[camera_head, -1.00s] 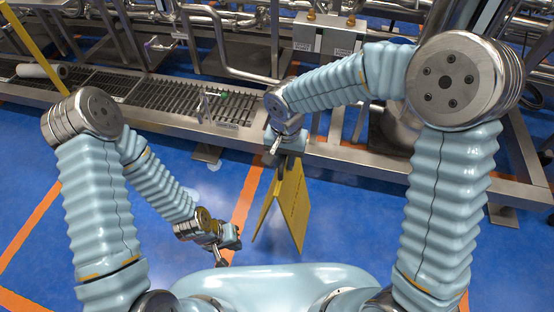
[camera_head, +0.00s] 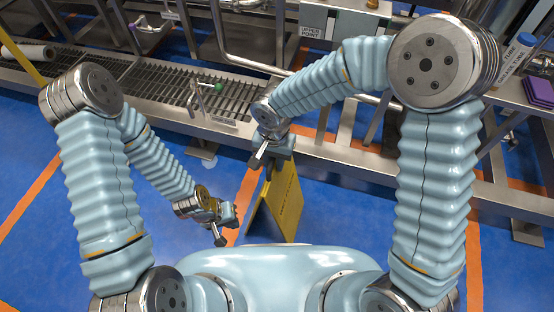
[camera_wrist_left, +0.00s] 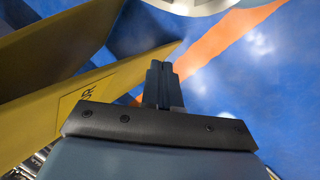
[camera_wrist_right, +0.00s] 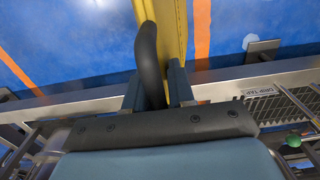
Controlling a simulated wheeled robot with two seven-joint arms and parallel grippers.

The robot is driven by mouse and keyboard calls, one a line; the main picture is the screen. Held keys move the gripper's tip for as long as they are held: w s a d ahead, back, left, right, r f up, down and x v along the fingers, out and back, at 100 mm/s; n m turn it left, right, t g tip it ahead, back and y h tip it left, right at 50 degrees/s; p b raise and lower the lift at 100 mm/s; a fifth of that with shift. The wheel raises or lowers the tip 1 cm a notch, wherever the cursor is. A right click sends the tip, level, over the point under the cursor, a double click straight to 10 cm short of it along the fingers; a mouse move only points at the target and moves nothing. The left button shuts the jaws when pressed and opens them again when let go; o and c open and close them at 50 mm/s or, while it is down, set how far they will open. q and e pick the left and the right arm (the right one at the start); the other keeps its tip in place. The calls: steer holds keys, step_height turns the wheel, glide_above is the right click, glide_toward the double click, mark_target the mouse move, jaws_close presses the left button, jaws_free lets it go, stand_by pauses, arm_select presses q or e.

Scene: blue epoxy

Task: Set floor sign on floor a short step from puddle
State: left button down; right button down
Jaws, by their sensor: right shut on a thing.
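The floor sign (camera_head: 286,203) is a yellow folding board with dark lettering. My right gripper (camera_head: 268,166) is shut on its top, and it hangs below with its panels a little apart. In the right wrist view the sign (camera_wrist_right: 172,35) lies between the fingers, beside a dark curved handle. My left gripper (camera_head: 219,240) is empty beside the sign; its fingers look closed together in the left wrist view (camera_wrist_left: 161,85). A small pale patch (camera_head: 208,161) on the blue floor by the bench foot may be the puddle; I cannot tell.
A long steel bench with a grating (camera_head: 165,90) runs across ahead, with pipes behind it. A steel table at the right carries a purple item (camera_head: 538,92) and a blue-capped bottle (camera_head: 517,52). Blue floor with orange stripes (camera_head: 30,208) is open at the left.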

steer(key=shift+f, duration=0.45)
arm_select(q)
steer(key=shift+w+f, duration=0.15)
steer(key=shift+f, duration=0.1)
arm_select(e)
steer(key=shift+r, duration=0.1)
steer(key=shift+f, duration=0.2)
steer(key=c, duration=1)
jaws_free()
steer(key=shift+r, duration=0.1)
arm_select(q)
steer(key=shift+f, duration=0.1)
arm_select(e)
steer(key=shift+o, duration=0.2)
steer(key=shift+r, duration=0.15)
arm_select(q)
steer(key=shift+d+r+p, duration=0.2)
steer(key=shift+r+p, duration=0.7)
arm_select(e)
step_height(320, 180, up, 12)
steer(key=shift+f, duration=0.1)
